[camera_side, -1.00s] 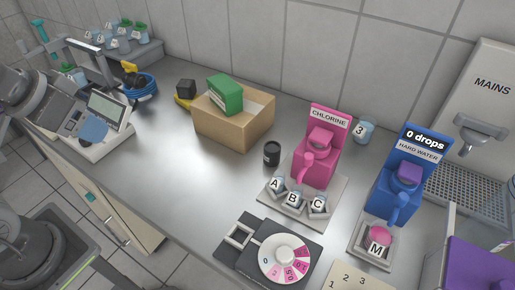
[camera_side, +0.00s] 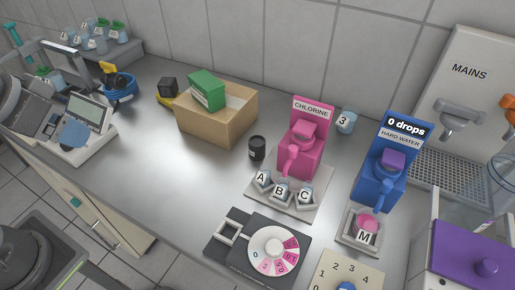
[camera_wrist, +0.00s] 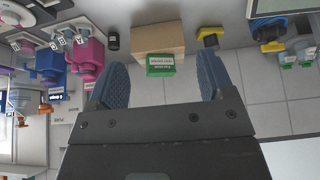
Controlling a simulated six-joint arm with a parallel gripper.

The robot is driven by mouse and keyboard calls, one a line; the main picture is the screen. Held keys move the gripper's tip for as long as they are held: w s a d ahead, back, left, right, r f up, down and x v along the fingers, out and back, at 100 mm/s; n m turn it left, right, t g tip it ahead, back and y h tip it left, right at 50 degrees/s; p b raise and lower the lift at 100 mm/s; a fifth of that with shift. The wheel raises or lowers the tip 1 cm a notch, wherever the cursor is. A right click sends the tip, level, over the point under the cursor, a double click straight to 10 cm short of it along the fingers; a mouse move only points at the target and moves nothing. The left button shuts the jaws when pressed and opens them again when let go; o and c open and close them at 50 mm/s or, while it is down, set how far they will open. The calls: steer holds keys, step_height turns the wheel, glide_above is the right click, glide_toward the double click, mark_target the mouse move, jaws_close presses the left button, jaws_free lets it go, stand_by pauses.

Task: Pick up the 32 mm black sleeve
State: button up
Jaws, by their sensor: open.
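A small black cylinder (camera_side: 257,148), which looks like the black sleeve, stands upright on the steel counter, between the cardboard box and the pink chlorine stand. Its size marking is too small to read. It also shows in the wrist view near the top, left of the box (camera_wrist: 113,39). My gripper (camera_wrist: 161,78) is open and empty, its two blue-grey fingers wide apart. In the wrist view the sleeve lies beyond the left finger, apart from it. I cannot make out my gripper's fingers in the side view.
The cardboard box (camera_side: 225,125) holds a green box (camera_side: 206,91). Near the sleeve are the pink chlorine stand (camera_side: 303,145), lettered cups and a dial unit (camera_side: 227,260). A blue stand (camera_side: 379,190) is farther right.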

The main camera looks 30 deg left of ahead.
steer(key=w+d+r+m+g, duration=0.1)
steer(key=w+d+r, duration=0.25)
steer(key=w, duration=0.45)
steer(key=m+g, duration=0.5)
glide_above(257, 140)
step_height(257, 140, down, 13)
step_height(257, 140, down, 13)
steer(key=shift+f, duration=0.2)
steer(key=c, duration=1)
